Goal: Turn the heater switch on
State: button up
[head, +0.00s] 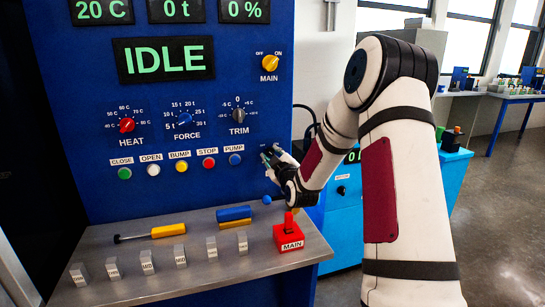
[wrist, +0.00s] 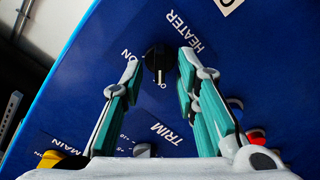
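The heater switch is a small black knob (wrist: 158,58) on the blue panel, between the labels HEATER and ON in the wrist view. Its narrow grip points down in that view, toward a label that is partly hidden. My gripper (wrist: 158,68) is open, with one teal-padded finger on each side of the knob. Gaps show between the knob and both fingers. In the head view my gripper (head: 268,160) is at the panel's lower right, and it largely hides the knob there. The large display (head: 164,60) reads IDLE.
The TRIM knob (head: 238,115) and yellow MAIN knob (head: 270,63) are above my gripper. The blue PUMP button (head: 235,159) is just left. Below, a grey shelf (head: 200,272) bears a red MAIN block (head: 289,238), a yellow-handled tool (head: 168,231) and several grey blocks.

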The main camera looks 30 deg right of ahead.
grip_shut()
jog(key=shift+m, duration=0.3)
jog(key=m+b, duration=0.1)
jog(key=m, duration=0.2)
jog(key=shift+m, duration=0.3)
jog(key=m+b, duration=0.1)
jog(key=m, duration=0.2)
jog(key=shift+d+r+m, duration=0.1)
jog(key=shift+d+m, duration=0.05)
jog(key=shift+m, duration=0.15)
jog(key=m, duration=0.5)
jog(key=shift+d+m, duration=0.1)
jog(key=shift+m, duration=0.2)
jog(key=shift+s+d+m, duration=0.1)
jog(key=shift+d+m, duration=0.05)
jog(key=shift+m, duration=2.15)
